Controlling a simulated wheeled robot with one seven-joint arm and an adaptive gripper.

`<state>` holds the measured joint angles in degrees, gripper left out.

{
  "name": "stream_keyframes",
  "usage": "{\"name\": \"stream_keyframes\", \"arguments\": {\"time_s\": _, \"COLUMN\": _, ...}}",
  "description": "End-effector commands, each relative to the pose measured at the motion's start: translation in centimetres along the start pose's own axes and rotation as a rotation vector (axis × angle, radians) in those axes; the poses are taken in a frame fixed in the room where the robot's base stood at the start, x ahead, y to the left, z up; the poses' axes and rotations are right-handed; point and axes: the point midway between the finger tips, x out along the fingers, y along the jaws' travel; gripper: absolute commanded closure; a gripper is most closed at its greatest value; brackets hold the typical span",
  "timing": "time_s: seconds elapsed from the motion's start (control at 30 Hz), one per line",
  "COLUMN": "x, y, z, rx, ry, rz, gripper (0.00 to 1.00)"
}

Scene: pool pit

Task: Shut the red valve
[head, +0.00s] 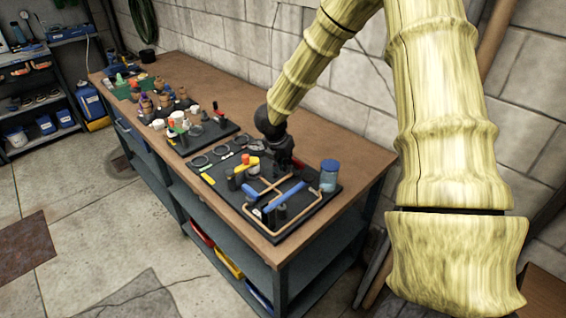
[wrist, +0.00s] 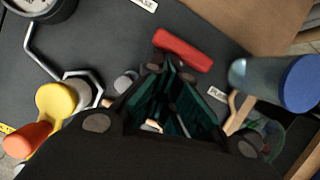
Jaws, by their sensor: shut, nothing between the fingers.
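The red valve's handle (wrist: 183,48) shows in the wrist view as a short red bar, lying slantwise on the dark board just beyond my fingertips. A narrow gap seems to separate it from them, though depth is hard to judge. My gripper (wrist: 168,72) is shut and empty, pointing down at the board. In the head view my gripper (head: 284,165) is over the back part of the near board, and I cannot make out the red handle there; my gripper likely covers it.
A jar with a blue lid (wrist: 285,82) stands close right of my gripper, also in the head view (head: 329,176). A yellow fitting with an orange end (wrist: 55,105) is at left. Blue levers (head: 284,194) and copper pipe (head: 262,232) fill the board's front. Bare bench (head: 200,75) lies behind.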

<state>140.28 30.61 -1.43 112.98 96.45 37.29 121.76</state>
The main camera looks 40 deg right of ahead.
Motion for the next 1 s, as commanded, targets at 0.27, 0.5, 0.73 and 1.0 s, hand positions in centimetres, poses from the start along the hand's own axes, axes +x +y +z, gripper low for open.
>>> {"name": "stream_keyframes", "arguments": {"time_s": 0.27, "x": 0.2, "y": -0.6, "z": 1.2, "rx": 0.009, "ry": -0.015, "rz": -0.010, "gripper": 1.00}}
{"name": "stream_keyframes", "arguments": {"time_s": 0.5, "x": -0.4, "y": -0.5, "z": 1.4, "rx": 0.010, "ry": -0.017, "rz": -0.008, "gripper": 1.00}}
{"name": "stream_keyframes", "arguments": {"time_s": 0.73, "x": -3.2, "y": 0.2, "z": 0.9, "rx": 0.003, "ry": -0.013, "rz": -0.004, "gripper": 1.00}}
{"name": "stream_keyframes", "arguments": {"time_s": 1.0, "x": -8.0, "y": 1.2, "z": 0.1, "rx": -0.007, "ry": -0.008, "rz": 0.000, "gripper": 1.00}}
